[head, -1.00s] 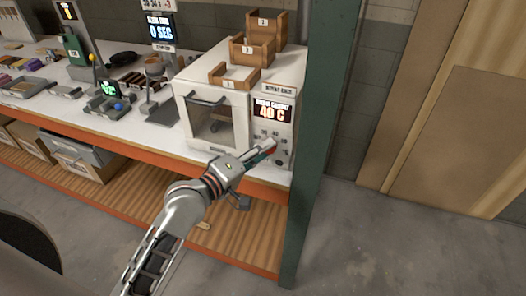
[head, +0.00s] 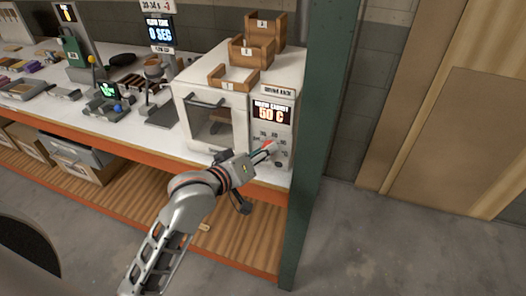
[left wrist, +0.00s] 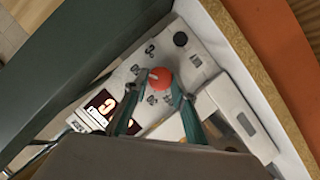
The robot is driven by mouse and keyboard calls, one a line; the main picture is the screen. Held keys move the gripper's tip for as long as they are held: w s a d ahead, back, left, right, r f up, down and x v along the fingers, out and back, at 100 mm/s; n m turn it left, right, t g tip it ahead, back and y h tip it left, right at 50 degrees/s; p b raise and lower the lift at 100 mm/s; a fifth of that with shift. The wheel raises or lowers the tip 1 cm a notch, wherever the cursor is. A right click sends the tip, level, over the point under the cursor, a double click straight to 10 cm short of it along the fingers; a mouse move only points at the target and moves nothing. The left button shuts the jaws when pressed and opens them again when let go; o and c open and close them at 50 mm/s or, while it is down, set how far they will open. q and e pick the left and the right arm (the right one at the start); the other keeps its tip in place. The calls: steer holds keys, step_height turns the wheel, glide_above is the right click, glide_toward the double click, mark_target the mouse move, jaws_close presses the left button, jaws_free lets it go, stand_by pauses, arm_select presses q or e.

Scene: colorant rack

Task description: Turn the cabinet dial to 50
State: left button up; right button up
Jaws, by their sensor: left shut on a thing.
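The white drying cabinet (head: 292,72) stands at the right end of the bench. Its display (head: 271,115) reads 50 C. Below the display is the red dial (head: 268,145), ringed by printed marks. In the left wrist view the round red dial (left wrist: 161,78) shows between my fingertips, with a pale pointer mark on it. My left gripper (head: 265,150) reaches up to the panel from the left. It is shut on the dial, and its fingers (left wrist: 154,86) lie on either side of it. The fingers partly cover the dial in the head view. My right gripper is not in view.
Wooden trays (head: 233,78) sit on top of the cabinet. A dark green post (head: 313,150) stands close to its right. A black knob (left wrist: 180,39) is on the same panel. Scales and tools fill the bench to the left; open floor lies in front.

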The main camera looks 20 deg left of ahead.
arm_select(q)
steer(key=shift+d+f, duration=0.1)
steer(key=shift+f, duration=0.1)
steer(key=o, duration=1.1)
steer(key=shift+r, duration=0.1)
steer(key=v, duration=0.7)
steer(key=shift+s+r, duration=0.15)
steer(key=shift+s, duration=0.1)
